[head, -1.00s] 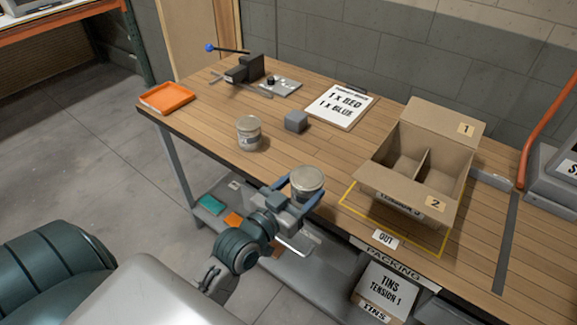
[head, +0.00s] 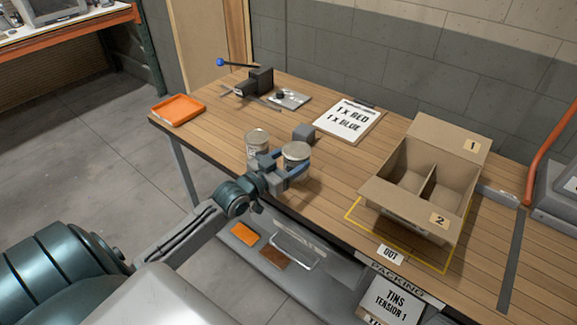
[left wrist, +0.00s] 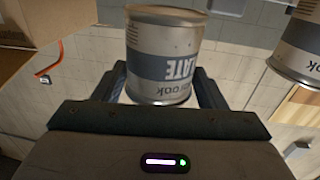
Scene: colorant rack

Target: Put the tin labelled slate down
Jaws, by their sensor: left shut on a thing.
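My left gripper (head: 289,166) is shut on a grey metal tin (head: 296,153), its fingers on either side of it. In the left wrist view this tin (left wrist: 163,58) has a blue band with upside-down letters reading "ATE", the rest turned out of sight. In the head view it looks upright over the front part of the wooden bench (head: 335,205); I cannot tell whether its base touches the top. A second similar tin (head: 257,140) stands just left of it; part of it also shows in the left wrist view (left wrist: 300,50). My right gripper is not in view.
A two-compartment cardboard box (head: 408,208) stands right, within a yellow outline. A sign (head: 348,121), a clamp (head: 258,80) and an orange tray (head: 177,110) lie further back. Bench between held tin and box is clear.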

